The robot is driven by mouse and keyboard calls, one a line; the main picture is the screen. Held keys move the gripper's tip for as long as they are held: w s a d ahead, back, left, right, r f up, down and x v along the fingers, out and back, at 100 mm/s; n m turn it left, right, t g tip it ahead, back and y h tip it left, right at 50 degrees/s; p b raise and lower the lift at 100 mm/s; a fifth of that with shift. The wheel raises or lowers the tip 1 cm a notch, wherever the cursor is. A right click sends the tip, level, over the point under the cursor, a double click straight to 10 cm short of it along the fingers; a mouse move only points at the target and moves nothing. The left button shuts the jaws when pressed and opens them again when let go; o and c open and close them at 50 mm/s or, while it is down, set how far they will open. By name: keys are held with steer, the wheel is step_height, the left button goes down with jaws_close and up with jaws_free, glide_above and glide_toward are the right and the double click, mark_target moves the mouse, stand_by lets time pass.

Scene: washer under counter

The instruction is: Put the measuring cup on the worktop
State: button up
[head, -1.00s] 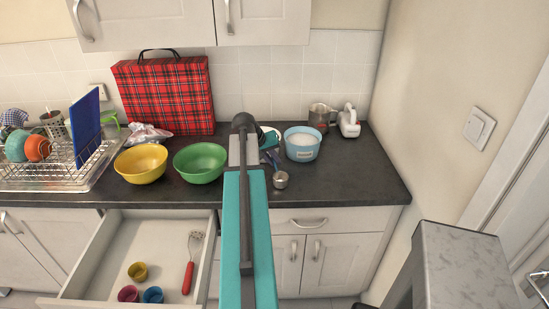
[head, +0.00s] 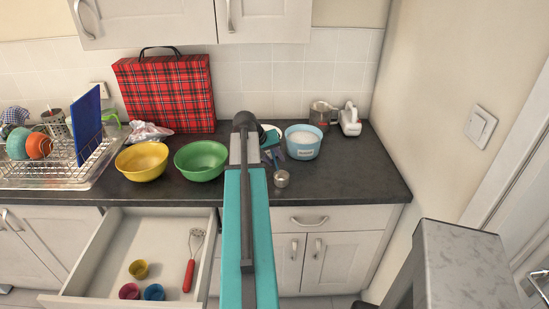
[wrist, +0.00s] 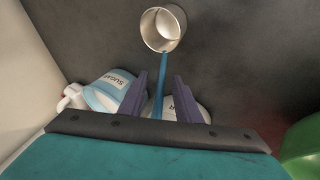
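The measuring cup (head: 281,179) is a small metal cup with a blue handle. It appears to rest on the dark worktop (head: 340,185), right of the green bowl and in front of the sugar tub. In the wrist view the cup (wrist: 163,28) lies beyond my fingertips, its blue handle running back between them. My gripper (wrist: 160,76) has purple fingers standing apart, with a visible gap on each side of the handle. In the head view my gripper (head: 272,150) is partly hidden behind my own arm.
A sugar tub (head: 302,142), metal mug (head: 322,115) and white appliance (head: 350,121) stand at the back right. Green (head: 201,161) and yellow (head: 141,162) bowls stand left of my arm. The drawer (head: 115,255) below is open. The front right worktop is clear.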

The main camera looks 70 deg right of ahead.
steer(key=b+v, duration=0.2)
steer(key=v, duration=1)
steer(key=shift+b, duration=0.4)
stand_by(0.3)
steer(key=shift+s, duration=0.3)
